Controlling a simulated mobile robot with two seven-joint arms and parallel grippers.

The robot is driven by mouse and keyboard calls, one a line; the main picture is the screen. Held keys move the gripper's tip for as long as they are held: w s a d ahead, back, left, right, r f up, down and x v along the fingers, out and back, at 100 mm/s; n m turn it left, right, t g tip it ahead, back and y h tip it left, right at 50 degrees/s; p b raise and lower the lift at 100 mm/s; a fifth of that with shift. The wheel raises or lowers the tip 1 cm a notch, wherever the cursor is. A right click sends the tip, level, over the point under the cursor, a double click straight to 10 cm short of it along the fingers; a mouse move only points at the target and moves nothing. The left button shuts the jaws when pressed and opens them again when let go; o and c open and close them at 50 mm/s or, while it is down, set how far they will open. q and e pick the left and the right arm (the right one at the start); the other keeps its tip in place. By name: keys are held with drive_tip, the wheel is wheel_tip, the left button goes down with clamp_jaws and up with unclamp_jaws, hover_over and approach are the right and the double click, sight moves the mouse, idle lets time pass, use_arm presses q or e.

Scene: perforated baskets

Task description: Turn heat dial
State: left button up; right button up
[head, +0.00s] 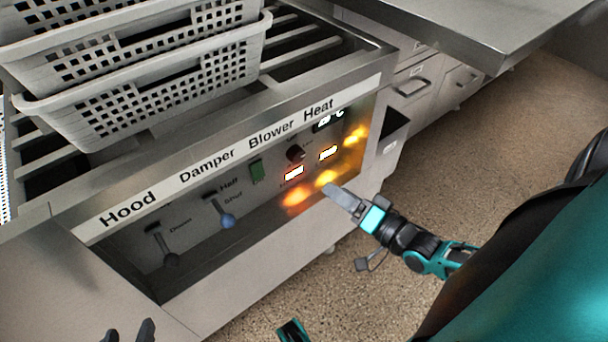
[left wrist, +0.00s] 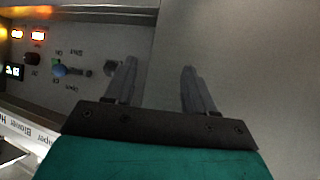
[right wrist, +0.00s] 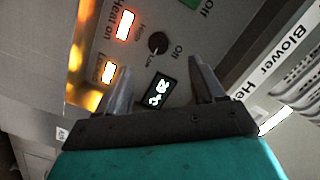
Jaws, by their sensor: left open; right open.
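The heat dial (head: 295,153) is a small black knob on the recessed control panel, under the "Heat" label. In the right wrist view the dial (right wrist: 158,42) lies ahead of and between my fingertips, with "Off", "High" and "Low" printed around it. My right gripper (head: 342,198) is open and empty, in front of and below the dial in the head view, apart from it. My left gripper (head: 130,332) is open and empty at the bottom edge, away from the dial. The dial also shows in the left wrist view (left wrist: 33,58).
A digital display (right wrist: 160,92) and lit indicators (head: 293,173) sit around the dial. A green switch (head: 257,170), a blue-knobbed lever (head: 227,220) and a dark lever (head: 170,260) are to the left. White perforated baskets (head: 150,85) stack above. A metal counter (head: 500,25) is at upper right.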

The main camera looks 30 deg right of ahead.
sight(300, 157)
drive_tip(key=shift+m+t, duration=0.4)
drive_tip(key=shift+m, duration=0.1)
drive_tip(key=w+b, duration=0.1)
drive_tip(key=w, duration=0.2)
drive_tip(key=w+b, duration=0.1)
drive_tip(key=w, duration=0.3)
drive_tip(key=w+b, duration=0.1)
drive_tip(key=w, duration=0.3)
drive_tip(key=shift+w+a+f, duration=0.1)
drive_tip(key=shift+w+a, duration=0.15)
drive_tip(key=shift+w+a+b, duration=0.15)
drive_tip(key=shift+w+b, duration=0.25)
drive_tip(key=shift+w, duration=0.2)
use_arm(q)
drive_tip(key=shift+w+d+f+h, duration=0.2)
drive_tip(key=shift+d+f, duration=0.15)
drive_tip(key=shift+f, duration=0.2)
drive_tip(key=shift+w+d+f+h, duration=0.1)
drive_tip(key=shift+d+f+h, duration=0.15)
drive_tip(key=shift+f, duration=0.25)
use_arm(e)
drive_tip(key=shift+w, duration=0.15)
use_arm(q)
drive_tip(key=shift+f+y, duration=0.15)
drive_tip(key=shift+y, duration=0.1)
use_arm(e)
drive_tip(key=c, duration=1.1)
